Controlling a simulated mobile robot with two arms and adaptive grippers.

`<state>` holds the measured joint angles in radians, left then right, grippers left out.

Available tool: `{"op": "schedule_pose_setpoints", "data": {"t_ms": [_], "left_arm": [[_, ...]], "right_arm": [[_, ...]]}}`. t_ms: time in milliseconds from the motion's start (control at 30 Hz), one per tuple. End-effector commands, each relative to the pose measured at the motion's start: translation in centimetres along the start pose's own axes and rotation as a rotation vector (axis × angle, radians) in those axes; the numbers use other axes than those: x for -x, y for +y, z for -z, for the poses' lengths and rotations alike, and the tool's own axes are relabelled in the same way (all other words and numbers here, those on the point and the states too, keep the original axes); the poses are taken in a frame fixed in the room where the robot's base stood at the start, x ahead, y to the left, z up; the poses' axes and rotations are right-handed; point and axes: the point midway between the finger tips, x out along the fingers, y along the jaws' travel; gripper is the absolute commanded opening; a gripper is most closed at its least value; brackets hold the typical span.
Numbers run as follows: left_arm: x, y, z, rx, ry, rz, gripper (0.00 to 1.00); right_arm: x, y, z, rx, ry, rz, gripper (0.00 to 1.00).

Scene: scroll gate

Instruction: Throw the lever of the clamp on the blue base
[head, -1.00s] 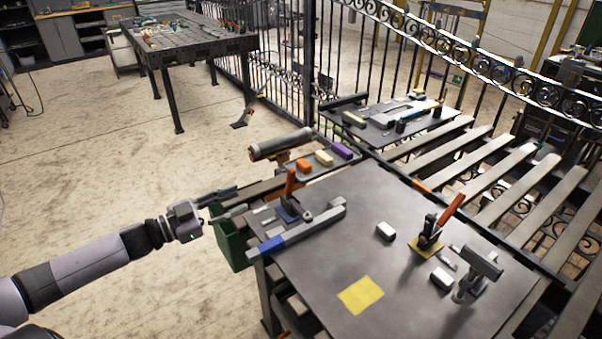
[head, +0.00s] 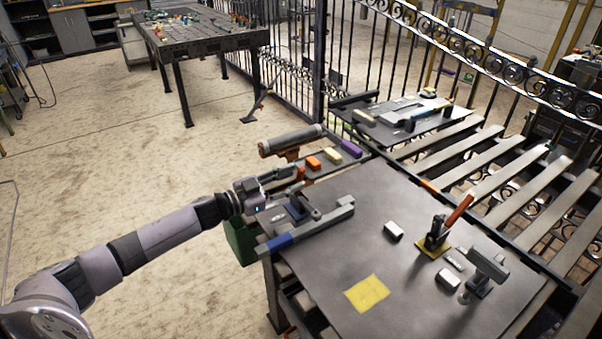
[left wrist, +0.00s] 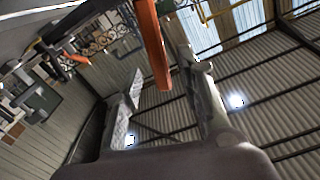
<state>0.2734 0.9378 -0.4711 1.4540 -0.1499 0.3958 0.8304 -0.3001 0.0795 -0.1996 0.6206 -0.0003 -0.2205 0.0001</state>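The clamp on the blue base (head: 296,211) stands at the left end of the dark worktable, partly hidden by my left gripper (head: 292,181) in the head view. Its lever is hard to make out there. In the left wrist view the orange lever (left wrist: 153,45) comes down from the top, its end in the gap between the two fingers of my left gripper (left wrist: 160,85). The fingers are spread, with room visible on both sides of the lever. My right gripper is not in view.
A second clamp with an orange lever (head: 460,209) stands on a yellow base (head: 433,246) to the right. A blue-and-grey bar (head: 310,226) lies just in front of the blue base. White blocks and a yellow square (head: 367,294) lie on the table. A fence runs behind.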

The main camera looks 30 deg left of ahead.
Motion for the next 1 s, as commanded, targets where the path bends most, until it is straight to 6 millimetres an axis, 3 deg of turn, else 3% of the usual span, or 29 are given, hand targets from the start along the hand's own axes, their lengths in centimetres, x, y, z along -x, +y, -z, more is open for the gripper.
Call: {"op": "schedule_pose_setpoints", "data": {"t_ms": [100, 267, 633, 1000], "left_arm": [[-1.8, -0.1, 0.3, 0.000, 0.003, 0.002, 0.35], [-3.2, 0.0, 0.1, 0.000, 0.002, 0.001, 0.35], [-3.6, 0.0, 0.0, -0.001, -0.001, 0.000, 0.35], [-3.6, 0.0, 0.0, -0.001, 0.000, 0.000, 0.10]], "right_arm": [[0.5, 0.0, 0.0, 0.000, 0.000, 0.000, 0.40], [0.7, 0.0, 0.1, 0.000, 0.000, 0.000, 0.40], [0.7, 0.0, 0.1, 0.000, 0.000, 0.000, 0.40], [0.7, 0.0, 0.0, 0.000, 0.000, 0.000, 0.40]]}}
